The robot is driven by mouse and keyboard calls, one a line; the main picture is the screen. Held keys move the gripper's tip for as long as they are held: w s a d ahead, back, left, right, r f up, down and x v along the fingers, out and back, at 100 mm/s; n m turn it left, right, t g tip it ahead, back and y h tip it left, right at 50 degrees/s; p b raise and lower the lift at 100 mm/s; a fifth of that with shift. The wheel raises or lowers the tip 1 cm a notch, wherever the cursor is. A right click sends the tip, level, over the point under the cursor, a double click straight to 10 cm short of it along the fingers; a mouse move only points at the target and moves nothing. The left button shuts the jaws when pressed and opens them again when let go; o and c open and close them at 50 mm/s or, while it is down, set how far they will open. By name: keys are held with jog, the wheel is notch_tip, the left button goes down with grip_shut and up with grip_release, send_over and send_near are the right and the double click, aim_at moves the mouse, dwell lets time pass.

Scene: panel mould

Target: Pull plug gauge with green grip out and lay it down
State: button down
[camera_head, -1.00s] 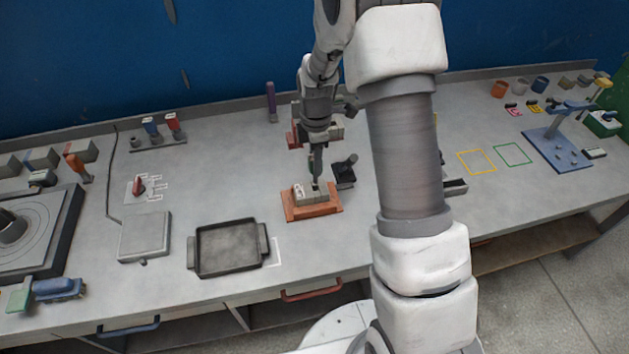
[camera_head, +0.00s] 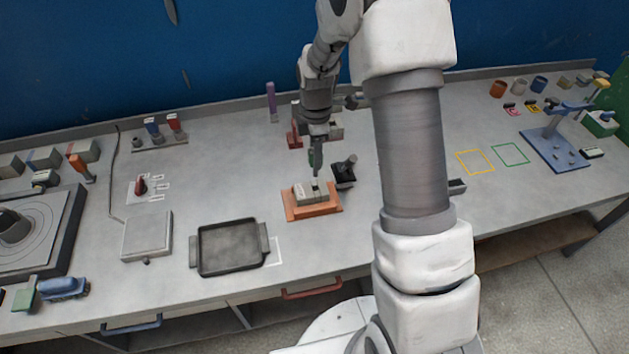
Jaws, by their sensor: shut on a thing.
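My gripper (camera_head: 316,163) points straight down above a light grey block (camera_head: 307,196) on an orange base (camera_head: 313,213), near the middle of the bench. It is shut on the plug gauge with green grip (camera_head: 313,157), of which only a little green shows between the fingers. The gauge hangs upright over the block's right part. Its lower end is small and dark, and I cannot tell whether it is in the block or just clear of it.
A black holder (camera_head: 344,173) stands close to the right of the block. A dark tray (camera_head: 229,248) lies at the front left, with a flat grey plate (camera_head: 147,236) beside it. Red and grey parts stand behind my gripper. Bare bench lies left of the block.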

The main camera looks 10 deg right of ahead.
jog(key=shift+r+p, duration=0.4)
jog(key=shift+r, duration=0.5)
jog(key=shift+f, duration=0.1)
